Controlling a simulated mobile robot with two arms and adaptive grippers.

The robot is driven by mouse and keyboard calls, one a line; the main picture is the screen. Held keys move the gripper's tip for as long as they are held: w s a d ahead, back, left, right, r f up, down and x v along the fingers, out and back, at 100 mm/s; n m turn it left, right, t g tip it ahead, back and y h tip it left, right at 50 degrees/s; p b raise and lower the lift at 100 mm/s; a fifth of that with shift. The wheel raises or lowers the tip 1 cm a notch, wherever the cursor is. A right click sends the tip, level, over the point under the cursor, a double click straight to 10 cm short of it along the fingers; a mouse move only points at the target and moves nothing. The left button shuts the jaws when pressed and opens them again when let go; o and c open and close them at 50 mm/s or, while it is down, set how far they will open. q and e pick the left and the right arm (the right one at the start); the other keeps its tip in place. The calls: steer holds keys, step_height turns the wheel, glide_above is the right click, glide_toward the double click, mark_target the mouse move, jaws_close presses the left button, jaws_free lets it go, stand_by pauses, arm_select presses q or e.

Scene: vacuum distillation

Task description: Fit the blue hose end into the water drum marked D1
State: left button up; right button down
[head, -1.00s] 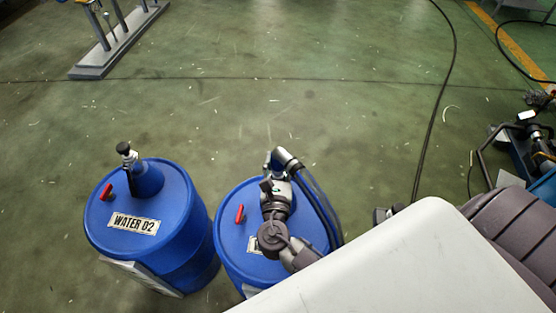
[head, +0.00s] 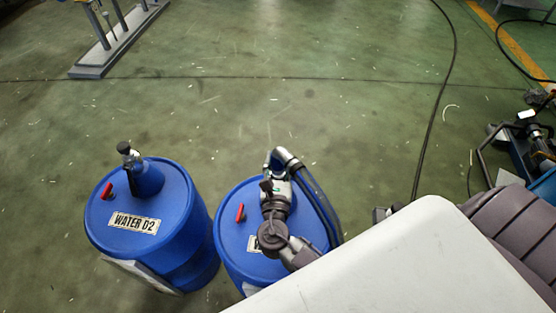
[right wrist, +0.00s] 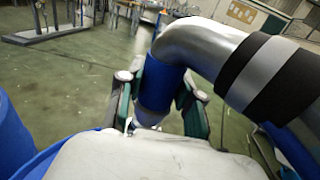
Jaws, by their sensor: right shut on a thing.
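The blue water drum D1 (head: 232,262) stands at the lower middle of the head view, its label (head: 253,244) mostly hidden behind my right arm. My right gripper (head: 277,172) is over the far part of its lid, shut on the blue hose end (right wrist: 157,84). In the right wrist view the fingers (right wrist: 160,100) grip its blue collar from both sides. A silver elbow (right wrist: 195,42) bends from it to the right into a dark cuff. The hose end points down; its tip and the drum opening are hidden, so I cannot tell whether they meet.

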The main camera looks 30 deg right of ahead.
mark_target(278, 172)
steer(key=shift+f+b, duration=1.75)
steer(key=shift+f, duration=0.45)
steer(key=c, duration=0.7)
jaws_free()
steer(key=v, duration=1.2)
steer(key=shift+a, duration=0.1)
